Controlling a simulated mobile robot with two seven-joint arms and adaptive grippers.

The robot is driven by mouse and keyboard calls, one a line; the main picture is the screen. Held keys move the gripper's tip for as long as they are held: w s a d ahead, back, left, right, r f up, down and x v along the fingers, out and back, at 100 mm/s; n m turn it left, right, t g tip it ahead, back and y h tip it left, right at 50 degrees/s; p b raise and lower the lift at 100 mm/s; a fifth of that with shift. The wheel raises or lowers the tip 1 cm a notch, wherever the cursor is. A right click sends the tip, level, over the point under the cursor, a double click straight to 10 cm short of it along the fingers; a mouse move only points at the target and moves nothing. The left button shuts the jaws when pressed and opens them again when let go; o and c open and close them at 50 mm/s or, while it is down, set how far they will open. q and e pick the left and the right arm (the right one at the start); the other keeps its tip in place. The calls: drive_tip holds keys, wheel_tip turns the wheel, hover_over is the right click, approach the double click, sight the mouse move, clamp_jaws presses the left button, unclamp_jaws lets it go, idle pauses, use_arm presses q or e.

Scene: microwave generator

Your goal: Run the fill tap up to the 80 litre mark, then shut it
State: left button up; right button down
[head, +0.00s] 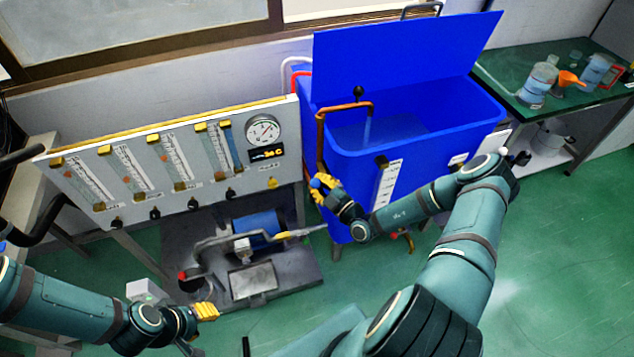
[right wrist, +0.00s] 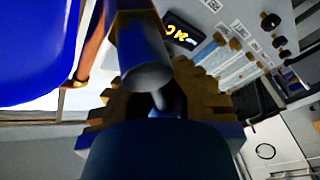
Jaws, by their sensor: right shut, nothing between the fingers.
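The blue tank (head: 440,165) stands at the back centre with its lid (head: 400,55) raised. Water (head: 385,132) shows inside. The copper fill pipe (head: 320,140) rises at the tank's left side and bends over the rim, with a black tap knob (head: 358,91) on top. A pale blue streak hangs below its spout, like running water. A white level scale (head: 388,185) is on the front; its marks are too small to read. My right gripper (head: 322,184) is shut and empty beside the lower copper pipe. My left gripper (head: 207,312) is low at left, away from the tank.
A gauge panel (head: 180,160) with several flow tubes and a dial (head: 263,131) stands left of the tank. A pump (head: 258,228) sits on a dark base below it. A green table (head: 560,95) with jugs is at right. Green floor is open at right.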

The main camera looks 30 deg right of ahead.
drive_tip(key=shift+a+r, duration=0.15)
drive_tip(key=shift+a, duration=0.05)
drive_tip(key=c, duration=1)
unclamp_jaws()
drive_tip(key=shift+c, duration=0.2)
drive_tip(key=shift+d, duration=0.1)
drive_tip(key=shift+s, duration=0.1)
drive_tip(key=shift+s+d, duration=0.1)
drive_tip(key=shift+s, duration=0.2)
drive_tip(key=v, duration=1.1)
drive_tip(key=shift+s, duration=0.1)
